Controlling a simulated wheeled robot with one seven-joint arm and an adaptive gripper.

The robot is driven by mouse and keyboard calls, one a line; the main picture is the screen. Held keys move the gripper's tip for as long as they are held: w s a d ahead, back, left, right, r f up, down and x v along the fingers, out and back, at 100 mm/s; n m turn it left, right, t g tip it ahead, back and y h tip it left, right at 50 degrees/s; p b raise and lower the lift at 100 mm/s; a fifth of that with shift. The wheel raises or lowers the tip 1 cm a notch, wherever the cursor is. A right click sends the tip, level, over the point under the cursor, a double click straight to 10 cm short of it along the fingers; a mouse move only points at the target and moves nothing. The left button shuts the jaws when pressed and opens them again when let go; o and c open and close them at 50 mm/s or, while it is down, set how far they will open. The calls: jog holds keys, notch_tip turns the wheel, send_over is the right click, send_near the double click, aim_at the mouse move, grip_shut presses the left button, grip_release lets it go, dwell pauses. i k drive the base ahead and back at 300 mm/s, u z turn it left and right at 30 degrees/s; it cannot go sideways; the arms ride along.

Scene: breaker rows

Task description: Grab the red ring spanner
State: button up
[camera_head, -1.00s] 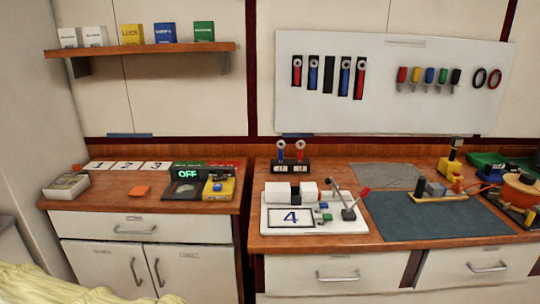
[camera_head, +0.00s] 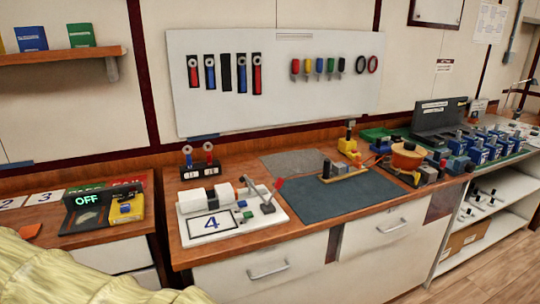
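Red ring-headed tools, which look like spanners, show in two places in the head view. On the white wall board (camera_head: 275,110), a red one (camera_head: 194,76) hangs at the left end of a row and another red one (camera_head: 257,77) at its right end. Two blue ones (camera_head: 210,77) hang between them, beside a dark empty-looking slot (camera_head: 227,72). On the bench, a small black stand (camera_head: 203,169) holds a blue ring-headed tool (camera_head: 188,158) and a red one (camera_head: 209,156) upright. My gripper is not in view.
The wooden bench (camera_head: 185,254) carries a white fixture marked 4 (camera_head: 262,228), a dark blue mat (camera_head: 345,198) and a grey mat (camera_head: 290,163). A lower cabinet at left holds an OFF display (camera_head: 88,200). Shelving (camera_head: 490,213) stands at right, beside open floor.

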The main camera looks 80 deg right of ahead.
aim_at(208, 156)
jog(key=z, duration=1.75)
